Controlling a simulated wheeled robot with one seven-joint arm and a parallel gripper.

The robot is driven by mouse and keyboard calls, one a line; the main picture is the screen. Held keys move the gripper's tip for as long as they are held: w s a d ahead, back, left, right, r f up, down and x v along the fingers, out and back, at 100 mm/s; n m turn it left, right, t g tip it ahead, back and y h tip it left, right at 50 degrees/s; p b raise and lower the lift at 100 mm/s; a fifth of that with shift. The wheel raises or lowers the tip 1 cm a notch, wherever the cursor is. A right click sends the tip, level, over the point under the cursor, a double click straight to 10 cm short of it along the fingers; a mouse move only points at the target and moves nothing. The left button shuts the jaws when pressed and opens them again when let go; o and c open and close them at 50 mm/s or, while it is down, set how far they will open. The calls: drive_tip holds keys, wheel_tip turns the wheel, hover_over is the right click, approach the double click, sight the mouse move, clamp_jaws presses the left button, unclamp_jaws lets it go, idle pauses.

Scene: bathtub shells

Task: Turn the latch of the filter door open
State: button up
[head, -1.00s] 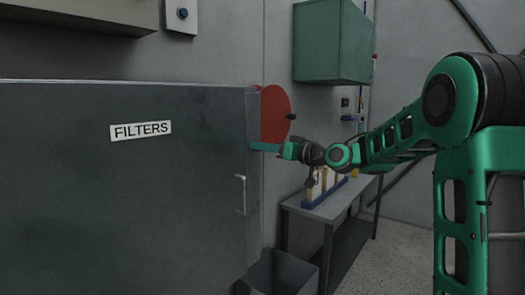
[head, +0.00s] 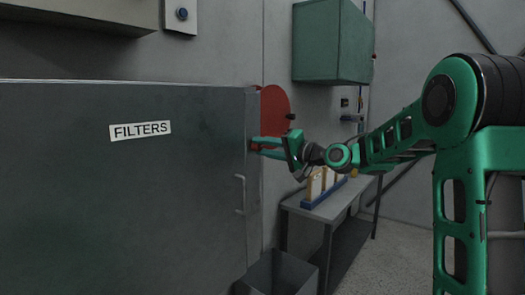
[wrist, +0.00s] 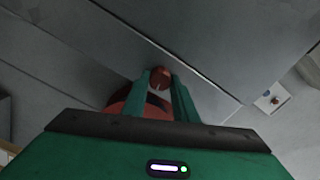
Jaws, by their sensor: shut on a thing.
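The filter door (head: 120,200) is a large dark grey panel with a FILTERS label (head: 140,130), and it looks shut in the head view. A pale bar handle (head: 241,195) is near its right edge. My gripper (head: 256,146) is at the door's right edge, above the handle, with its two green fingers one above the other. In the wrist view the fingers are on either side of a reddish-brown rounded piece, the latch (wrist: 160,76), and are shut on it. In the head view the fingers hide the latch, so its exact angle cannot be told.
A red disc (head: 277,112) is on the wall just behind my gripper. A green cabinet (head: 330,42) hangs above. A bench (head: 330,207) with a blue rack (head: 322,195) stands right of the door, and a grey bin (head: 278,272) is below.

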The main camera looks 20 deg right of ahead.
drive_tip(key=shift+w+d+m, duration=0.15)
drive_tip(key=shift+d+m, duration=0.25)
drive_tip(key=shift+m, duration=0.8)
drive_tip(key=shift+f, duration=0.1)
drive_tip(key=o, duration=1.1)
drive_tip(key=shift+c, duration=0.2)
drive_tip(key=shift+a, duration=0.15)
drive_tip(key=v, duration=1.1)
drive_tip(key=shift+w, duration=0.1)
